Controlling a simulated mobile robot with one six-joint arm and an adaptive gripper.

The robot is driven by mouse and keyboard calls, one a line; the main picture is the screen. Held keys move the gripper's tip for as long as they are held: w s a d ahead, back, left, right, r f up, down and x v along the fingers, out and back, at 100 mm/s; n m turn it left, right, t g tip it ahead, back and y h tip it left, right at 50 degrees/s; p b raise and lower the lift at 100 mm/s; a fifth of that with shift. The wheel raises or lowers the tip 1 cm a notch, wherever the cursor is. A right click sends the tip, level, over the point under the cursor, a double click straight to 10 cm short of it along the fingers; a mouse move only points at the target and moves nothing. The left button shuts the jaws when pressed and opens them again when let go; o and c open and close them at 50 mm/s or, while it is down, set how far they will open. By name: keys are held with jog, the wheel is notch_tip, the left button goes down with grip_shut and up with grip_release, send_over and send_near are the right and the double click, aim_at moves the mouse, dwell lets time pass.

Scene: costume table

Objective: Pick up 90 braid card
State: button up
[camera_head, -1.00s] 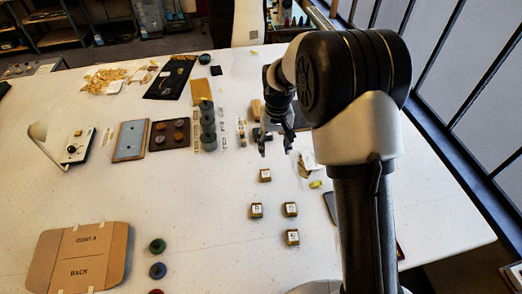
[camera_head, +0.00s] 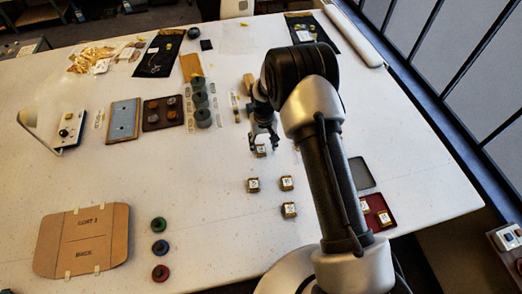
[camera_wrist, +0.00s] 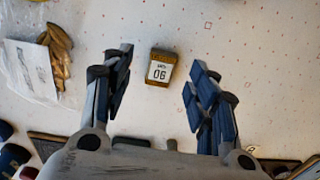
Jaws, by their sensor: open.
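A small brown block-like card with a white label (camera_wrist: 161,68) lies on the white table; in the wrist view the label reads like "06", which is "90" upside down. It also shows in the head view (camera_head: 261,151), just in front of the fingers. My gripper (camera_wrist: 160,75) is open and empty, its dark fingers apart on either side of the card in the picture. In the head view my gripper (camera_head: 264,141) points down over the card; I cannot tell the height left between them.
Three similar labelled blocks (camera_head: 287,183) stand nearer to me. A red tray (camera_head: 375,224) holds more blocks at the right, beside a dark grey flat piece (camera_head: 361,172). Green spools (camera_head: 201,100) stand left of my gripper. A clear bag (camera_wrist: 30,70) lies left in the wrist view.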

aim_at(262, 153)
jog(key=shift+a+f, duration=0.15)
jog(key=shift+f, duration=1.2)
jog(key=shift+a+f, duration=0.1)
jog(key=shift+f, duration=1.25)
jog(key=shift+c, duration=0.3)
jog(key=c, duration=0.9)
jog(key=shift+r, duration=0.1)
